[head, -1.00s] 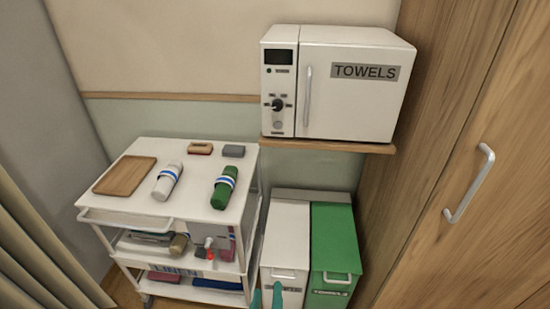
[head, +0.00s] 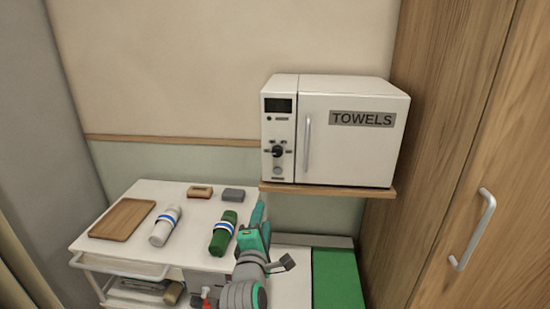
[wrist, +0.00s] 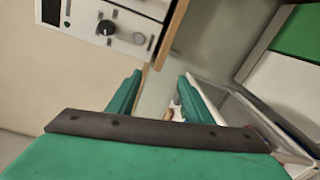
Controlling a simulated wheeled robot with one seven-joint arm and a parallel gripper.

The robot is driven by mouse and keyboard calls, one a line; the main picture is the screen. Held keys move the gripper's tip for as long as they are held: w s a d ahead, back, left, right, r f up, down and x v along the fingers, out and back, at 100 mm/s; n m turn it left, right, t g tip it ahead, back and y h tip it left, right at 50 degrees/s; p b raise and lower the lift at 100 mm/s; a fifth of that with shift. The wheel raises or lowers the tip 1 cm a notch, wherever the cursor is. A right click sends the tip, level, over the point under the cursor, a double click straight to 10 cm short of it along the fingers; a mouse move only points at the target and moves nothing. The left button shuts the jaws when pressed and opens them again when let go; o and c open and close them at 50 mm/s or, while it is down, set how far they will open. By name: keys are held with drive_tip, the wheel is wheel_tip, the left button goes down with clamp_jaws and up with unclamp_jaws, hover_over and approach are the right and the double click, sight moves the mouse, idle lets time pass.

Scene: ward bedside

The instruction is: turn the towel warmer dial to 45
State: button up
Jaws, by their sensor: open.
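The white towel warmer (head: 355,140) stands on a wooden wall shelf, its door marked TOWELS. Its black dial (head: 277,151) is on the control panel at the left of the door, with small labels around it too small to read. The dial also shows in the wrist view (wrist: 106,27), at the upper left. My gripper (head: 257,214) is below the shelf and below the dial, apart from both. In the wrist view its two green fingers (wrist: 155,95) are spread with nothing held between them.
The wooden shelf (head: 330,189) juts out under the warmer. A white cart (head: 190,265) at the left bears a wooden tray (head: 122,220), a white roll (head: 166,226) and a green roll (head: 223,234). A green-lidded bin (head: 335,278) stands below the shelf. A wooden cupboard fills the right.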

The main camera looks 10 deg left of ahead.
sight(276, 154)
drive_tip(key=w+r+n+h, duration=0.2)
drive_tip(key=w+r+n, duration=0.15)
drive_tip(key=r, duration=0.95)
drive_tip(key=shift+n+t, duration=0.4)
drive_tip(key=shift+n, duration=0.05)
drive_tip(key=w, duration=0.7)
drive_tip(key=w+d, duration=0.1)
drive_tip(key=w, duration=0.2)
drive_tip(key=shift+w+r, duration=0.1)
drive_tip(key=shift+w, duration=0.05)
drive_tip(key=shift+c, duration=0.3)
drive_tip(key=c, duration=1)
